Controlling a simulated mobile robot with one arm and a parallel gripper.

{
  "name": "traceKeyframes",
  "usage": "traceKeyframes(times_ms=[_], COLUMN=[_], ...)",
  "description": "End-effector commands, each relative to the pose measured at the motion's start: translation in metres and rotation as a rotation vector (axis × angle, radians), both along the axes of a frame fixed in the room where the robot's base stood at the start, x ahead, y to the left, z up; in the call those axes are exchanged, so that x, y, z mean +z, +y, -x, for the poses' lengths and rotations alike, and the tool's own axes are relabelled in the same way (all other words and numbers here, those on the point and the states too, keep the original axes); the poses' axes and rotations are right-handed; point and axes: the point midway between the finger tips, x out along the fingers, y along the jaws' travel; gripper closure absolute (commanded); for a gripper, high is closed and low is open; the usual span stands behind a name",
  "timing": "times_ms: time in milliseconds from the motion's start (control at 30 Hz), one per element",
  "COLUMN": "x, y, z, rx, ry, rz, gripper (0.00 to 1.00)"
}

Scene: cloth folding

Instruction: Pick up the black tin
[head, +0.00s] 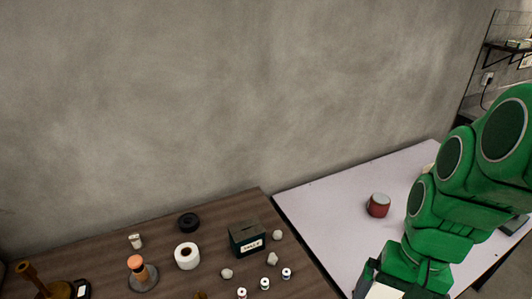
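A black box-like tin (246,238) with a pale label on its front stands on the brown wooden table, right of its middle. A low black round object (188,222) lies further left at the back; I cannot tell whether it is also a tin. My gripper (374,290) is at the bottom edge, right of the wooden table and over the white table. It is well to the right of the black tin and apart from it. Its fingers are mostly cut off by the frame, so its opening is not visible.
Around the tin are a white roll (187,256), several small whitish lumps and several small capped bottles (265,284). A red cup (378,205) stands on the white table (330,205). A grey wall (220,100) rises behind.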

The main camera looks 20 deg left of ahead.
Motion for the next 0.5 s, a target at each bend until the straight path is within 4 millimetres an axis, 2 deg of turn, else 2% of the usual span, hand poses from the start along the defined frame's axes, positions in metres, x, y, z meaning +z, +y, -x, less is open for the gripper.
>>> traceKeyframes(times_ms=[100, 500], x=[0.001, -0.002], y=[0.018, 0.084], z=[-0.023, -0.092], rx=[-0.028, -0.13], ry=[0.021, 0.102], rz=[-0.031, -0.128], gripper=[0.0, 0.0])
